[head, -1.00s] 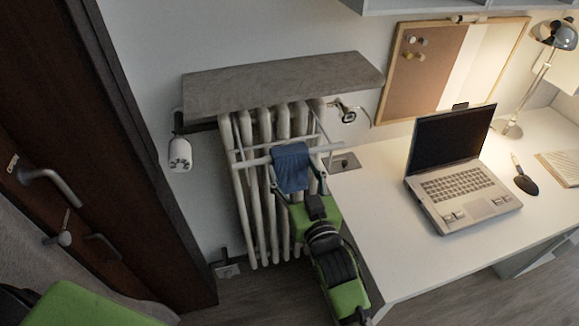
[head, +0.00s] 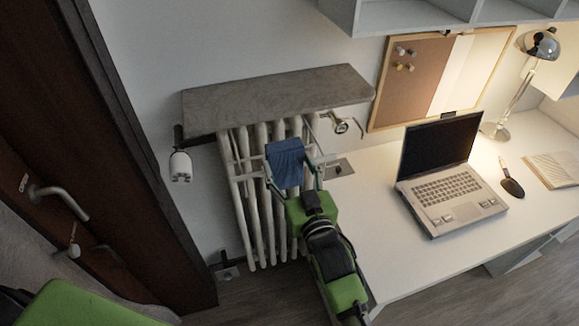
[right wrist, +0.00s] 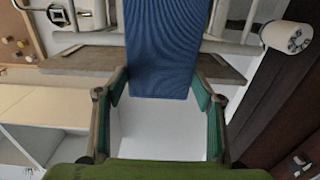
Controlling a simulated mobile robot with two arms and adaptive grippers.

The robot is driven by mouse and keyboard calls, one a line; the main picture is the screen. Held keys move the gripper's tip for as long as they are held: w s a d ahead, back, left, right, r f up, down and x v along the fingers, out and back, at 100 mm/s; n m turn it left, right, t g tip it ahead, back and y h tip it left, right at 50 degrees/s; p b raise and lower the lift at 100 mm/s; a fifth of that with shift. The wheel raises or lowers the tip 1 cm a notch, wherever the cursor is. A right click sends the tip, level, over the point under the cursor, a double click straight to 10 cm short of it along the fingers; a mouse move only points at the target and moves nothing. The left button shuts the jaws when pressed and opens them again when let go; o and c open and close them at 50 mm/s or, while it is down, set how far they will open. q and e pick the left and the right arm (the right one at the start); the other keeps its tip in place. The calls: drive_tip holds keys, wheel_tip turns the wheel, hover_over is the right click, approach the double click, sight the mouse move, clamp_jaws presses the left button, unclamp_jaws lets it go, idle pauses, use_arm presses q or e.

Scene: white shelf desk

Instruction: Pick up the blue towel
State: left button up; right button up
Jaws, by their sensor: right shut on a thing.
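The blue towel (head: 287,160) hangs over a white rail in front of the radiator. In the right wrist view the towel (right wrist: 160,45) hangs down from the top middle between my fingers. My right gripper (head: 293,180) reaches up to the towel from below, with a finger at each side of its lower part. It is shut on the towel, and the same gripper (right wrist: 160,88) shows in the right wrist view. My left gripper is out of view; only a green part of my left arm shows at the lower left.
A white radiator (head: 262,225) stands behind the towel, under a grey shelf board (head: 275,97). A dark door (head: 85,170) is on the left.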

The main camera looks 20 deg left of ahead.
use_arm(q)
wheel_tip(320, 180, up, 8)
drive_tip(key=p, duration=0.7)
use_arm(e)
drive_tip(key=shift+r, duration=5.95)
use_arm(q)
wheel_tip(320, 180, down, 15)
drive_tip(key=b, duration=1.4)
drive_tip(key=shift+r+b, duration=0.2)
drive_tip(key=shift+b, duration=0.1)
use_arm(e)
drive_tip(key=s+d+f+m+t+h, duration=0.1)
drive_tip(key=s+d+f+m+h, duration=0.1)
drive_tip(key=d, duration=0.9)
drive_tip(key=s+d+f+m+t+h, duration=0.1)
drive_tip(key=s+d+f+h, duration=0.3)
drive_tip(key=d, duration=0.8)
drive_tip(key=s+d+f+m+t+h, duration=0.1)
drive_tip(key=s+d+f+m+h, duration=0.2)
drive_tip(key=d+f, duration=0.3)
drive_tip(key=s+d+h, duration=0.1)
drive_tip(key=d, duration=0.4)
drive_tip(key=shift+s+d+m, duration=0.15)
drive_tip(key=shift+s+m, duration=0.25)
